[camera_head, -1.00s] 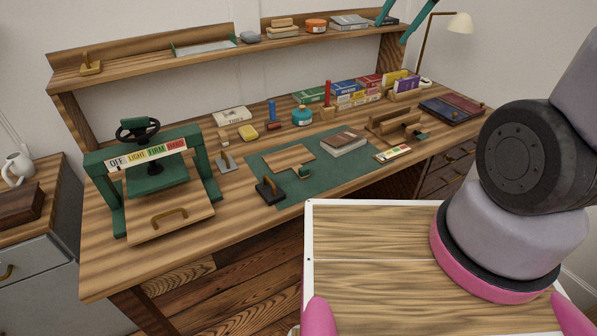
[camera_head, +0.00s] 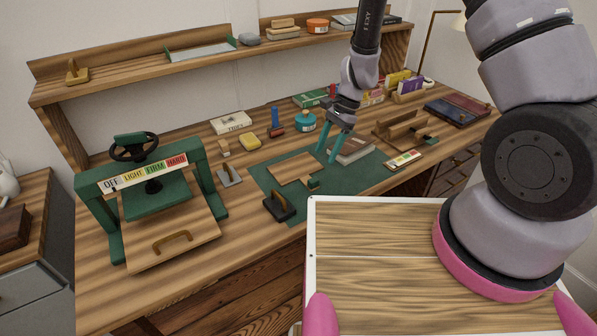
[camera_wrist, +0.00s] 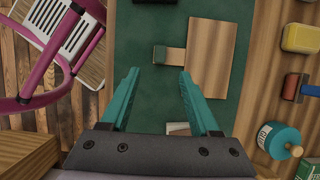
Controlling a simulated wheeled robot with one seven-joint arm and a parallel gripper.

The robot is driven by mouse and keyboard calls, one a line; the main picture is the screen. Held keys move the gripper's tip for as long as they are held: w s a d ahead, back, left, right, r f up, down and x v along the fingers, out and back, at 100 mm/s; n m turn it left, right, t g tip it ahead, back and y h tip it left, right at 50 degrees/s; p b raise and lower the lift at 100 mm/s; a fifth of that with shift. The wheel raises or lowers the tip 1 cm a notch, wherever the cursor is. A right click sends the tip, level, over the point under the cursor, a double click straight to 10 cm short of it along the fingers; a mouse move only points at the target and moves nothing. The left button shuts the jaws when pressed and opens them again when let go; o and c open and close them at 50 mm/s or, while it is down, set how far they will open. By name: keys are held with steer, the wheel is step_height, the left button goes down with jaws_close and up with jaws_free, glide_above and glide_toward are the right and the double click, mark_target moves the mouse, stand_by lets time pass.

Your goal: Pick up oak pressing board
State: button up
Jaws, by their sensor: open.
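A flat, pale wooden board (camera_head: 290,168), which looks like the oak pressing board, lies on the green mat (camera_head: 262,182) on the workbench. It also shows in the wrist view (camera_wrist: 213,55), right of and beyond my fingertips. My gripper (camera_head: 328,158) hangs above the mat, between the board and a book (camera_head: 350,150) in the head view. Its teal fingers are spread and empty, and in the wrist view (camera_wrist: 159,72) nothing is between the tips. A small green-ended block (camera_wrist: 170,56) sits against the board's left edge there.
A green press (camera_head: 155,195) stands at the left of the bench. A black-based handled tool (camera_head: 279,207) sits at the mat's front left. A yellow block (camera_head: 250,141) and a teal bottle (camera_head: 305,121) stand behind the mat. A wooden rack (camera_head: 405,128) is at right.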

mark_target(314, 179)
steer(key=x, duration=0.9)
steer(key=shift+a+f, duration=0.15)
steer(key=shift+f, duration=0.2)
jaws_close()
